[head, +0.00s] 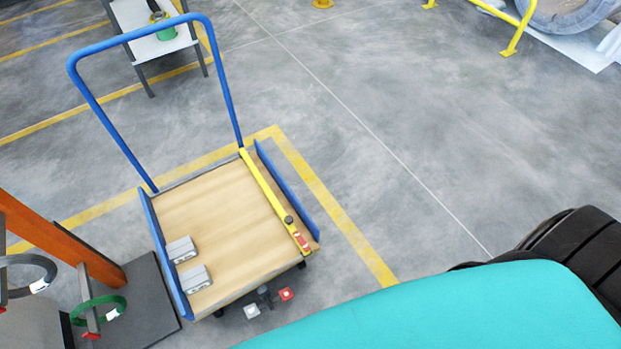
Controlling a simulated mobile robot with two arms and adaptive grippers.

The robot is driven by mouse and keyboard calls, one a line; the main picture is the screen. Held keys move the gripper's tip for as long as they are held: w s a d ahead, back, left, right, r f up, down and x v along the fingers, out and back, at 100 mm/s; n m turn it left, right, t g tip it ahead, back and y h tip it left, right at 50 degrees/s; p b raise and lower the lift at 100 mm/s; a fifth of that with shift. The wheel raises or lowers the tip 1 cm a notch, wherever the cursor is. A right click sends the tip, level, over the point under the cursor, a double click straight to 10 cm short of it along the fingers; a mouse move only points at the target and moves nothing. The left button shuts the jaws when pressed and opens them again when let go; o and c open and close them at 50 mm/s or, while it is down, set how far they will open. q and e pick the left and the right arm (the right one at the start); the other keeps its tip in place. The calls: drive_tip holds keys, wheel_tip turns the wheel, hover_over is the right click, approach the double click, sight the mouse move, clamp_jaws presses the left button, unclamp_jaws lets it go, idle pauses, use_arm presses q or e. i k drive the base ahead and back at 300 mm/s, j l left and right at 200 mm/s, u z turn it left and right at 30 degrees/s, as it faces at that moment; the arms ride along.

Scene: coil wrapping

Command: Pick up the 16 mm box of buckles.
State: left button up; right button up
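Two small light-grey boxes lie on the wooden deck of a blue-framed cart (236,215), near its left edge. The farther grey box (181,249) sits by the blue side rail, and the nearer grey box (195,279) lies just in front of it, towards the front left corner. Their front faces carry small markings that are too small to read, so I cannot tell which is the 16 mm box of buckles. Neither of my grippers shows in the head view, and nothing is seen touching the boxes.
A long yellow tool (265,190) with a red part lies along the deck's right side. A blue handle (95,95) rises at the cart's back. A small table (160,40) stands behind. Floor right of the cart is clear.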

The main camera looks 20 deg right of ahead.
sight(193, 281)
drive_tip(key=z, duration=0.4)
drive_tip(key=u, duration=1.1)
